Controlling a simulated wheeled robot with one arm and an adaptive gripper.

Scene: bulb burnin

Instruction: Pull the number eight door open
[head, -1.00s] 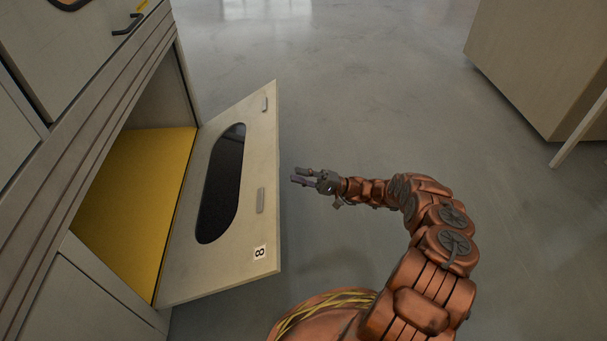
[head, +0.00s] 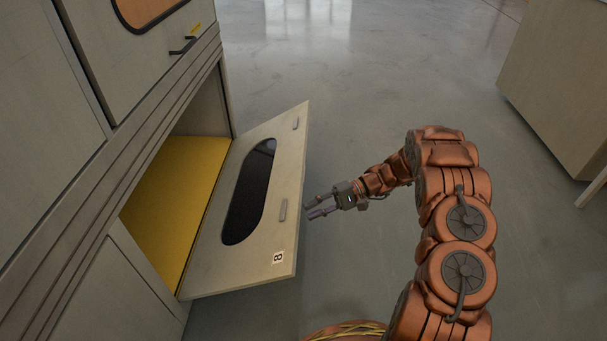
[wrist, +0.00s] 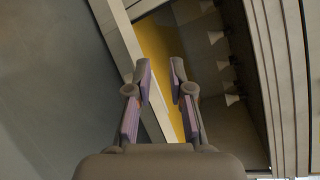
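The number eight door (head: 272,190) is a pale panel with a dark oval window (head: 250,192), a grey handle (head: 283,210) and a label with an 8 (head: 278,257). It stands wide open, swung out from the cabinet. A yellow floor (head: 178,190) shows in the compartment behind it. My gripper (head: 313,207) is open and empty, just right of the door's outer edge and apart from the handle. In the wrist view my two fingers (wrist: 160,90) are spread, with the door's edge and yellow floor (wrist: 158,50) beyond them.
The cabinet (head: 75,130) fills the left, with an upper door and its dark handle (head: 183,46) above the open compartment. A pale box-like unit (head: 560,85) stands at the far right. The grey floor (head: 400,60) between is clear.

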